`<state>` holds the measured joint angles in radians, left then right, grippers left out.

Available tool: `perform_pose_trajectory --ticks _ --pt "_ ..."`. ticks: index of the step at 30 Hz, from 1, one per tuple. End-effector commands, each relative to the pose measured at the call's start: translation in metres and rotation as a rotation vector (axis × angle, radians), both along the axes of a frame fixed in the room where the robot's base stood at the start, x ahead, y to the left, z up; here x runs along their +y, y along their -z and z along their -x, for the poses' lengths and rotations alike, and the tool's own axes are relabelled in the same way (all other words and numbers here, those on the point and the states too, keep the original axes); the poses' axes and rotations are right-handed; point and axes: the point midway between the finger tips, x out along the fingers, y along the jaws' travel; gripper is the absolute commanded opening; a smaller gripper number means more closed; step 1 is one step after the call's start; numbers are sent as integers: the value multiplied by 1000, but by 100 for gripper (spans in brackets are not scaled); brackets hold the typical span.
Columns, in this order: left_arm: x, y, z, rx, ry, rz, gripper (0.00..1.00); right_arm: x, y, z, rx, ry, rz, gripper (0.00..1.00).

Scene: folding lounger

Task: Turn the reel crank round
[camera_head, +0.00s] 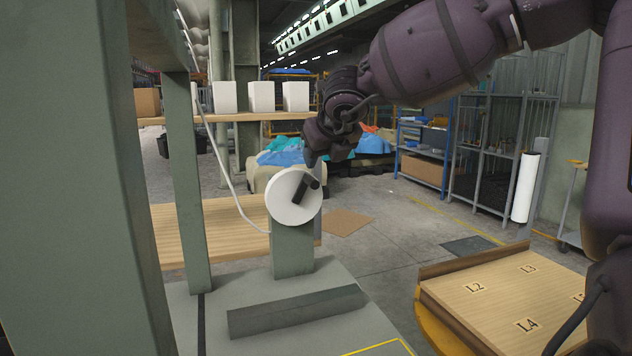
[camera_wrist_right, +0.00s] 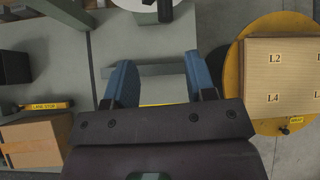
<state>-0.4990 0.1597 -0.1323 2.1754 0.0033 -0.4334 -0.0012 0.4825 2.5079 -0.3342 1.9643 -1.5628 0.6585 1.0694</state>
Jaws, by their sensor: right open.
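The reel is a white disc (camera_head: 280,207) on a grey-green post (camera_head: 293,250), with its face towards me. Its black crank (camera_head: 301,190) sits on that face and slants up to the right, ending in a dark knob. My right gripper (camera_head: 314,157) is just above the reel in the head view, its fingers partly hidden. In the right wrist view the two blue fingers of my right gripper (camera_wrist_right: 158,64) are spread with nothing between them. The crank (camera_wrist_right: 164,10) shows at the top edge there, beyond the fingertips. My left gripper is not in view.
A grey bar (camera_head: 297,311) lies on the bench below the reel. A yellow round stand (camera_head: 436,326) with a labelled wooden board (camera_head: 500,298) is at the right. A large grey-green upright (camera_head: 75,180) blocks the left. A cardboard box (camera_wrist_right: 36,143) shows in the wrist view.

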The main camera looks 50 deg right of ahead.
Motion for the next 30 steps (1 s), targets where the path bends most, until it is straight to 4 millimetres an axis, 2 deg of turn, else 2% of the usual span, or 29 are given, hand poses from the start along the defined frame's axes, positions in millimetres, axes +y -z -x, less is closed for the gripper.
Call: perform_pose_trajectory --ticks 3,8,18,24,30 --pt "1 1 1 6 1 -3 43 -5 1 4 7 64 -10 51" --pt "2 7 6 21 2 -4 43 -9 10 -2 2 73 -22 51" --pt "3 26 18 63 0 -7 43 -30 53 -35 8 72 -23 51" --pt "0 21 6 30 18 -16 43 -41 70 -51 5 71 -23 51" --pt "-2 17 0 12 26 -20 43 -47 77 -58 1 69 -24 51"
